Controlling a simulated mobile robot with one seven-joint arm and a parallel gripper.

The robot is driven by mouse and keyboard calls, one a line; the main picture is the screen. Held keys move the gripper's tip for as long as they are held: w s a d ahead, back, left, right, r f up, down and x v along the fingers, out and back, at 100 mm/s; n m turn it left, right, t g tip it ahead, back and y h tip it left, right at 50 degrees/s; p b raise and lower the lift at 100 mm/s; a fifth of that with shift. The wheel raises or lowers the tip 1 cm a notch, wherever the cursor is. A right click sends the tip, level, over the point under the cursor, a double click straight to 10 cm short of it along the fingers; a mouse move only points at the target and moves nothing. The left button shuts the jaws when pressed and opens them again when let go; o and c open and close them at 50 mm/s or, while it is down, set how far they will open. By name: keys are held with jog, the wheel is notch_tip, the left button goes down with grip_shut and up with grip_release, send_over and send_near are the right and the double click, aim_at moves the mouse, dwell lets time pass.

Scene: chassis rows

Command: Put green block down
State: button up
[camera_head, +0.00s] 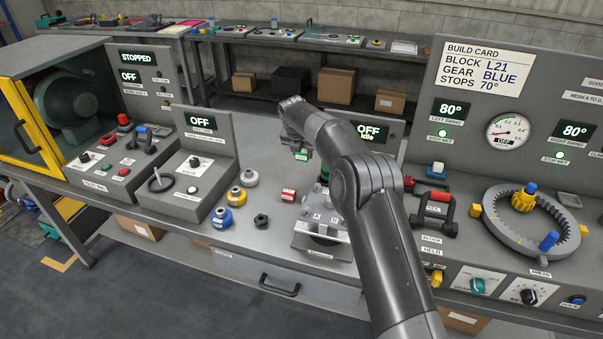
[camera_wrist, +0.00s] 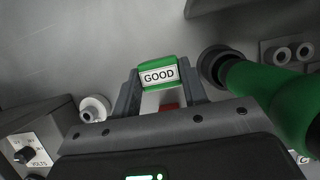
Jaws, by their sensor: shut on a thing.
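The green block (camera_wrist: 158,73), with a white label reading GOOD, sits between the two fingers of my gripper (camera_wrist: 159,88) in the wrist view. My gripper is shut on it. In the head view, my gripper (camera_head: 298,145) points down over the middle of the grey bench, and the green block (camera_head: 301,156) shows small at its tips. The block appears to be above the bench top, but the gap is hard to judge. A red labelled block (camera_head: 289,195) stands on the bench below and nearer the front.
Blue (camera_head: 222,217), yellow (camera_head: 236,196) and white (camera_head: 250,177) ring parts and a black nut (camera_head: 261,221) stand on the bench to the left. A metal fixture (camera_head: 322,232) is in front, partly behind my arm. A large green cylinder (camera_wrist: 265,100) is close right in the wrist view.

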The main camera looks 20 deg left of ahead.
notch_tip(320, 180, down, 9)
jog(key=shift+f, duration=0.1)
dwell(0.4)
jog(key=o, duration=1)
jog(key=shift+f, duration=0.1)
jog(key=shift+c, duration=0.2)
jog(key=v, duration=1.2)
